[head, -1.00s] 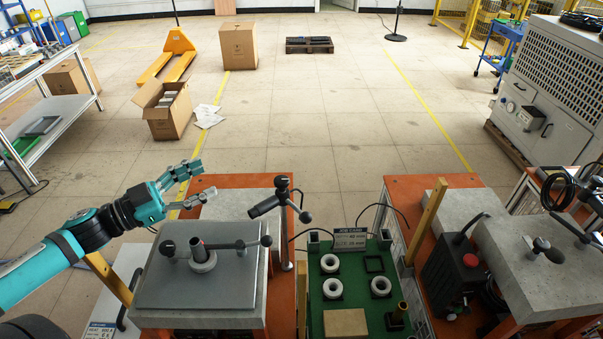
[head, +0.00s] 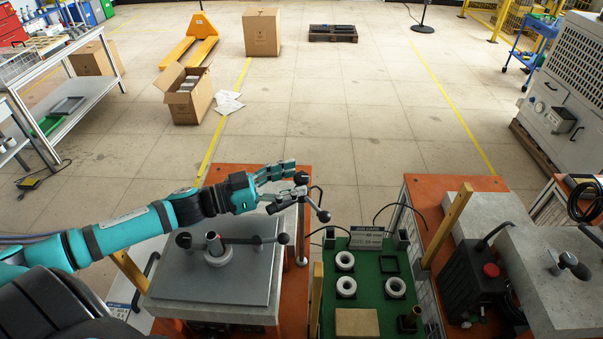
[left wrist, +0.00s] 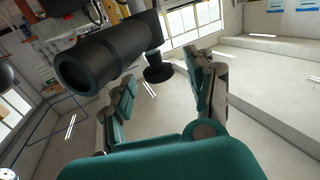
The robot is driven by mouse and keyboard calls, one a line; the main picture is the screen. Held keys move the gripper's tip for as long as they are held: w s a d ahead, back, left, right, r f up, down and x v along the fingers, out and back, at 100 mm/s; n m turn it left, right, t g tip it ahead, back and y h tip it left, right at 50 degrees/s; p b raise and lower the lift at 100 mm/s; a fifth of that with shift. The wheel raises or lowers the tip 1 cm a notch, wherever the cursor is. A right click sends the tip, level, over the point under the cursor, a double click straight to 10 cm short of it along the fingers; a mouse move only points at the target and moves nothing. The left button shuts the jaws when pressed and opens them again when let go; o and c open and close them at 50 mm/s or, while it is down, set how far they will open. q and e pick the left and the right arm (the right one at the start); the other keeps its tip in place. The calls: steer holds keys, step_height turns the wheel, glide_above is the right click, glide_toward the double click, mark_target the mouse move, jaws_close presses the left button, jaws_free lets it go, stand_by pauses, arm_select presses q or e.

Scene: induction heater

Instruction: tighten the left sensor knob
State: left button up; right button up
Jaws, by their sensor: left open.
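The left sensor stand holds a dark cylinder-shaped sensor in the left wrist view (left wrist: 105,62); in the head view it is partly behind my gripper. A small black knob (left wrist: 158,70) shows in the left wrist view, close to the sensor and in the gap between my fingers. The stand's ball-ended lever (head: 323,215) sticks out to the right in the head view. My left gripper (head: 294,178) is open at the stand, its fingers on two sides of the knob (left wrist: 160,75). I cannot tell whether they touch it. My right gripper is out of view.
The left heater's grey plate (head: 185,285) carries a crossbar with black ball ends (head: 283,238), just below my left arm. A green mat (head: 322,300) with white rings (head: 346,286) lies to the right. A second heater (head: 540,300) stands farther right.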

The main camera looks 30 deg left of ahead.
arm_select(q)
steer(key=shift+r+p+x, duration=0.2)
steer(key=shift+p+x, duration=0.15)
steer(key=shift+x, duration=0.6)
steer(key=shift+w+d+f, duration=0.2)
steer(key=shift+w+d, duration=0.1)
steer(key=shift+w, duration=0.05)
steer(key=shift+s, duration=0.1)
steer(key=c, duration=0.4)
jaws_close()
